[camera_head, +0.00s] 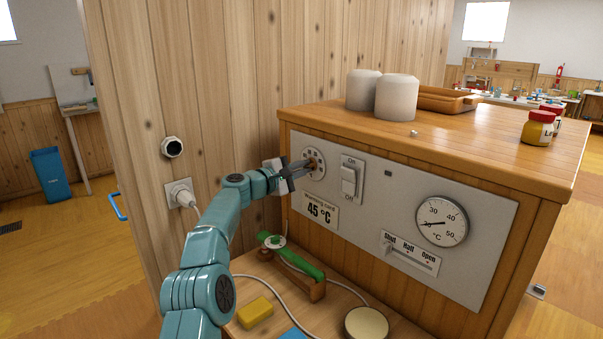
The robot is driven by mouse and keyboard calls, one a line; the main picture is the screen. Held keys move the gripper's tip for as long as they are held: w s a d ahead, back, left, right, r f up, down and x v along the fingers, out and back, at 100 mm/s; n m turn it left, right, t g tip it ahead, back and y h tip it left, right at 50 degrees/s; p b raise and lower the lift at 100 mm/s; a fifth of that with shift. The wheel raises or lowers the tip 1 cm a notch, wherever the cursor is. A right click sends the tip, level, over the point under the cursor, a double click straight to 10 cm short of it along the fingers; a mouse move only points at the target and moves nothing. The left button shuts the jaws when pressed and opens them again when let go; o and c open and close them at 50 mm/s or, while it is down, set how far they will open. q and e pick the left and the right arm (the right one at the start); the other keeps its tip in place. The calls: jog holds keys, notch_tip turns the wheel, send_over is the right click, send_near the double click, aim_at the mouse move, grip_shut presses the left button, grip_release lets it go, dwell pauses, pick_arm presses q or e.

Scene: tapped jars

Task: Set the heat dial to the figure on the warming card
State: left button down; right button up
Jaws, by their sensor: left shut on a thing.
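The heat dial (316,163) is on the left end of the grey panel (372,203) on the wooden cabinet's front. My left gripper (307,165) is shut on its knob, and partly covers the dial, so its setting cannot be read. The warming card (318,210) below the dial reads 45 °C. A round thermometer gauge (441,222) at the panel's right is marked in °C, with its needle near the low end at the left. My right gripper is not in view.
An On/Off switch (349,180) and a Shut/Half/Open slider (409,254) share the panel. Below are a green-topped object (295,261), a yellow block (255,311), a round lid (367,324) and a cable. White jars (397,97) stand on top.

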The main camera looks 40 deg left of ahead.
pick_arm(q)
jog(key=m+b, duration=0.1)
jog(key=m, duration=0.4)
jog(key=shift+f+m, duration=0.15)
jog(key=shift+m, duration=0.25)
dwell(0.4)
jog(key=c, duration=1.2)
grip_release()
jog(key=shift+o, duration=0.2)
jog(key=shift+s+b, duration=0.25)
jog(key=shift+b, duration=0.2)
jog(key=s+a+b, duration=0.1)
jog(key=s+b, duration=0.8)
jog(key=s, duration=0.6)
jog(key=shift+s+a, duration=0.2)
jog(key=shift+s, duration=0.2)
